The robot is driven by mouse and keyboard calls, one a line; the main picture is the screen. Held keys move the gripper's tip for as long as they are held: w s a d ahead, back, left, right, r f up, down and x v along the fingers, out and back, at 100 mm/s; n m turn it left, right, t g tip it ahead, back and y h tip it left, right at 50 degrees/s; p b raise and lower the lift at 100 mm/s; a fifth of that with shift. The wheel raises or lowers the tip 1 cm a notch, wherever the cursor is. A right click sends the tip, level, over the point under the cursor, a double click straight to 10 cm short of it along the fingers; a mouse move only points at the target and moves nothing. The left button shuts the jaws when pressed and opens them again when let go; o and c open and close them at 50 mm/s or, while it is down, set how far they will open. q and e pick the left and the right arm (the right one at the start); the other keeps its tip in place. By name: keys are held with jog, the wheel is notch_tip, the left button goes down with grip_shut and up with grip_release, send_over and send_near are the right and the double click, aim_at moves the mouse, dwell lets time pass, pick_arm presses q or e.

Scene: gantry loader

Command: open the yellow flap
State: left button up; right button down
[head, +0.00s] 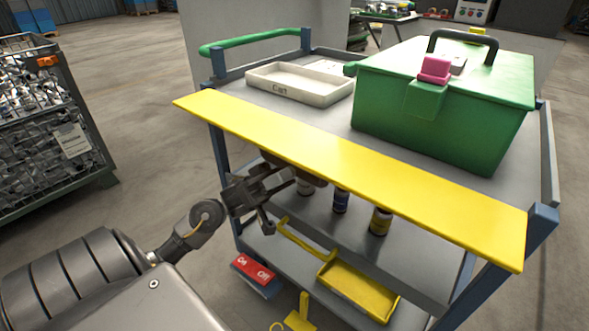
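The yellow flap (350,172) is a long flat panel along the near top edge of the cart. It juts outward from the edge, looks close to level, and the space below it is exposed. My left gripper (281,184) is just below the flap, left of its middle, in front of the shelf opening. Its dark fingers are partly under the flap's outer edge; I cannot tell whether they touch it or how far apart they are. My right gripper is not in view.
On the cart top (335,118) stand a green toolbox (440,115) and a pale tray (298,86). Small bottles (380,221) stand beneath the flap. A yellow bin (358,290) and a red box (253,268) are lower down. A wire crate (50,130) stands left; floor between is clear.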

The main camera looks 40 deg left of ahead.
pick_arm(q)
jog(key=shift+d+r, duration=0.25)
jog(key=shift+r, duration=0.05)
jog(key=shift+c, duration=0.4)
grip_shut()
